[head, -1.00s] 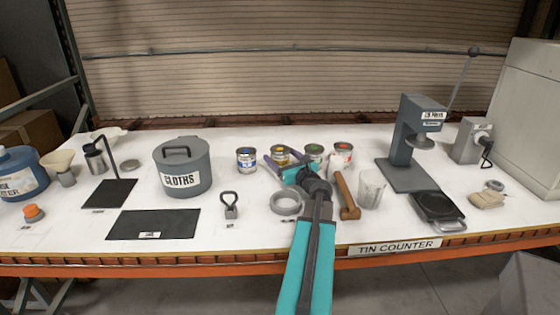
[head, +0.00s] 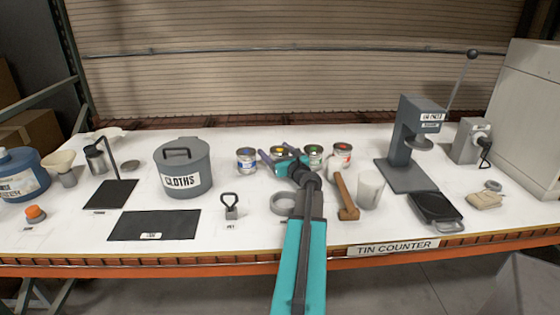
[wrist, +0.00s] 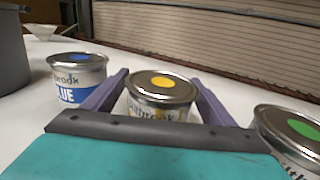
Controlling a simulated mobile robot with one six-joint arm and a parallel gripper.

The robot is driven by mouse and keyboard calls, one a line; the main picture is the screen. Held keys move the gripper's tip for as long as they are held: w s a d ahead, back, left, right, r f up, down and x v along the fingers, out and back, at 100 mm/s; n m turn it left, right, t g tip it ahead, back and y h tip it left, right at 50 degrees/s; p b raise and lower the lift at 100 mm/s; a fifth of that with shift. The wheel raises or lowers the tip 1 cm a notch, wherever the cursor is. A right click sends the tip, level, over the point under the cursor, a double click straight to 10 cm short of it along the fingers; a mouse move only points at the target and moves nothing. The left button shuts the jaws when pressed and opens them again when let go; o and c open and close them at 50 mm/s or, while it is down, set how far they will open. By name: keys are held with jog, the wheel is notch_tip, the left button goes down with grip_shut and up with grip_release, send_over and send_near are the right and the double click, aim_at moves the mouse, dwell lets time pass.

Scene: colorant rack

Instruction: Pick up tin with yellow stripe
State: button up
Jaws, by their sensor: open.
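The tin with the yellow mark (wrist: 161,92) stands upright on the counter, with a yellow dot on its silver lid. In the wrist view it sits between the two purple fingers of my gripper (wrist: 160,88), which are open with a finger on each side. I cannot tell whether either finger touches it. In the head view this tin (head: 278,150) is mostly hidden behind my gripper (head: 278,160). The blue tin (wrist: 78,78) stands just left of the left finger. The green-dotted tin (wrist: 290,140) stands to the right, partly cut off by the frame.
A red-marked tin (head: 342,157) stands at the right end of the tin row. A mallet (head: 345,196), a grey tape roll (head: 284,204) and a clear cup (head: 370,189) lie or stand in front. The grey CLOTHS pot (head: 184,168) is left. A grey press (head: 410,145) stands right.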

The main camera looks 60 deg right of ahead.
dwell(0.4)
jog(key=c, duration=1.3)
jog(key=shift+r, duration=0.3)
jog(key=shift+r, duration=1.45)
jog(key=r+b+v, duration=0.1)
jog(key=b+v, duration=0.2)
jog(key=v, duration=1)
jog(key=shift+s+a, duration=0.25)
jog(key=shift+s+a+r+b, duration=0.2)
jog(key=shift+s+b, duration=0.3)
jog(key=shift+b, duration=1.05)
jog(key=shift+s+a+r+b, duration=0.1)
jog(key=shift+s+a+b, duration=0.35)
jog(key=shift+b, duration=1.1)
